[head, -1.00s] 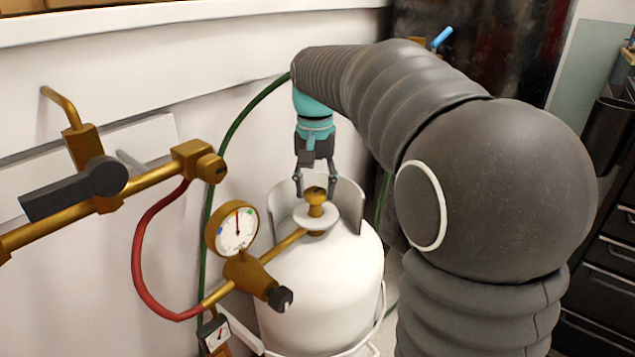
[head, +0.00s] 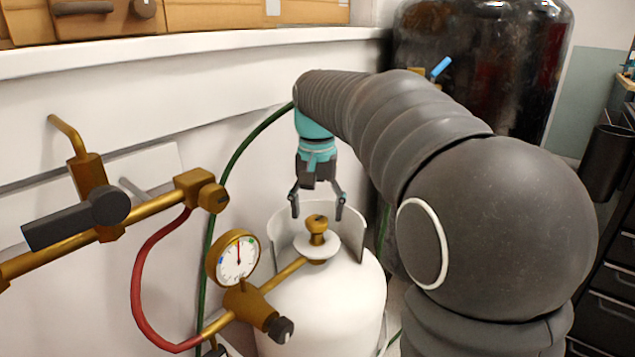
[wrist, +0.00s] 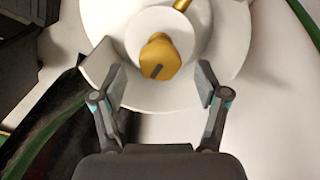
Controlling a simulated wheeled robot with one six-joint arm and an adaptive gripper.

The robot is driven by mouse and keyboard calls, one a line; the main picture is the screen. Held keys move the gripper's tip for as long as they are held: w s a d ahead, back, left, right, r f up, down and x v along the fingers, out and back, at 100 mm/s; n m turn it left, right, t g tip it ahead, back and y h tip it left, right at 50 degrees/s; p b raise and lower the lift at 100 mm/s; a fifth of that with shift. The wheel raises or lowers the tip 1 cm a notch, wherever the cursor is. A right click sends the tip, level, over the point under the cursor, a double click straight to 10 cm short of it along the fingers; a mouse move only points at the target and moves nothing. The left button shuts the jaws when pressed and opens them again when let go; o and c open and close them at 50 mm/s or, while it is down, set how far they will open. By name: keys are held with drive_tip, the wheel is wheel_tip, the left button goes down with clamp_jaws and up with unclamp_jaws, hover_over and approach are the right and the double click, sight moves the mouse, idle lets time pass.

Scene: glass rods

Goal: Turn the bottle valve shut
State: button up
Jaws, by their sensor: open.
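The bottle valve is a brass knob (head: 316,222) on top of the white gas bottle (head: 345,290), which has an upright collar (head: 347,226) behind the valve. My gripper (head: 317,209) points down at the knob, with one finger on each side and its tips near the knob's top. It is open and holds nothing. In the wrist view the knob (wrist: 160,56) shows a short dark mark and sits beyond and between the spread fingers (wrist: 158,82), with gaps on both sides. The exact height of the fingertips over the knob is hard to tell.
A brass gauge (head: 236,258) and regulator with a black knob (head: 280,330) stand front left of the valve. A red hose (head: 138,270) and a brass pipe with a black lever (head: 75,218) are farther left. A green hose (head: 232,160) runs behind. A dark tank (head: 485,60) stands back right.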

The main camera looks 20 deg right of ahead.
sight(316, 218)
wheel_tip(316, 218, up, 11)
drive_tip(key=shift+f, duration=0.2)
idle(0.4)
wheel_tip(316, 218, down, 8)
drive_tip(key=shift+f+n+t, duration=0.2)
drive_tip(key=shift+n+t, duration=0.7)
drive_tip(key=shift+n, duration=0.3)
drive_tip(key=s+f+n+t, duration=0.1)
drive_tip(key=s+f, duration=0.4)
drive_tip(key=s, duration=0.6)
drive_tip(key=s+f+t, duration=0.2)
drive_tip(key=s+f, duration=0.3)
drive_tip(key=s, duration=0.7)
drive_tip(key=shift+s+d+n+t, duration=0.2)
drive_tip(key=shift+n+t, duration=0.2)
